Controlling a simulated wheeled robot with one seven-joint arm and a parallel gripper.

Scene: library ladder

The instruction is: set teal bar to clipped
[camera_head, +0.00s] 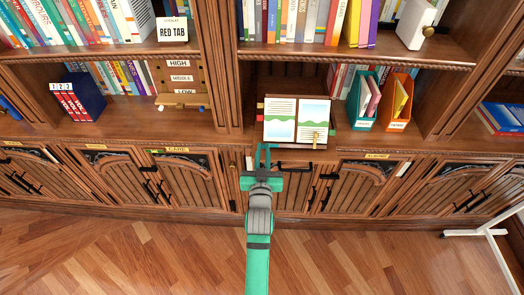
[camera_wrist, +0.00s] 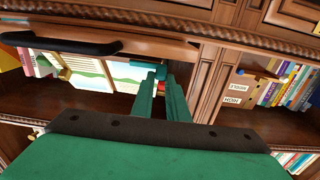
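My gripper (camera_head: 267,150) is green, with its fingers slightly apart in front of the shelf edge, just below an open book (camera_head: 281,120) on a stand. In the wrist view the gripper's fingers (camera_wrist: 161,82) show a narrow gap with nothing clearly held. Small green and red tabs (camera_head: 260,105) show at the book's left edge. A red and green bit (camera_wrist: 161,88) shows behind the fingertips in the wrist view. A brass-coloured piece (camera_head: 316,138) sits at the book's lower right.
A teal file box (camera_head: 362,118) and an orange one (camera_head: 397,126) stand right of the book. A HIGH/MIDDLE/LOW board (camera_head: 181,86) stands to its left. Cabinet doors with black handles (camera_head: 325,196) line the front below. A white-legged frame (camera_head: 490,233) stands at right; the nearer floor is clear.

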